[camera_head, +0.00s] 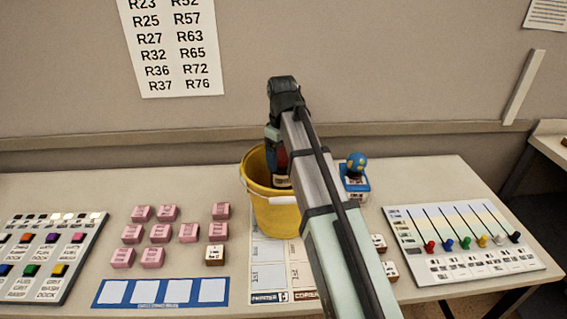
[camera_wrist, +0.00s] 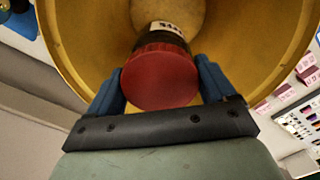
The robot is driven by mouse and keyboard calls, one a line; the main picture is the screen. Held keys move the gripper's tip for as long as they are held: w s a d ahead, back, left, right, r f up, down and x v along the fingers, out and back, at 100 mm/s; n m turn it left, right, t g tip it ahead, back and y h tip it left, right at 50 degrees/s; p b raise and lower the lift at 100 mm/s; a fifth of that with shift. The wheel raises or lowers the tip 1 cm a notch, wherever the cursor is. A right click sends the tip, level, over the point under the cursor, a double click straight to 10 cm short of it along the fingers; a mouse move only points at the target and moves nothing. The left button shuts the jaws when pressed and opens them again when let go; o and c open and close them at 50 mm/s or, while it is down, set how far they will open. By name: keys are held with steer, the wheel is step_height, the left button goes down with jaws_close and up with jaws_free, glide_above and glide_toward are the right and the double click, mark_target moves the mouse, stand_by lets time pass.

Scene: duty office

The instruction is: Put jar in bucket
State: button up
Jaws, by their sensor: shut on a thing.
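The yellow bucket (camera_head: 268,212) stands on the table near the middle in the head view, with a white handle at its rim. My gripper (camera_wrist: 163,85) points down into the bucket's mouth, its blue fingers shut on the jar. The jar has a red lid (camera_wrist: 160,78) and a pale label with dark print. In the wrist view the jar is framed by the bucket's yellow inner wall (camera_wrist: 85,50). In the head view my arm hides much of the jar. I cannot tell whether the jar touches the bucket's floor.
Several pink blocks (camera_head: 160,234) and a blue strip with white squares (camera_head: 160,292) lie left of the bucket. A button panel (camera_head: 48,262) is at far left. A slider board (camera_head: 465,245) and a blue globe piece (camera_head: 356,180) are to the right. The wall (camera_head: 380,70) rises behind.

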mark_target(283, 184)
steer(key=shift+f, duration=5.3)
steer(key=o, duration=1.7)
steer(key=shift+f, duration=0.1)
step_height(283, 184, up, 11)
steer(key=shift+r, duration=0.65)
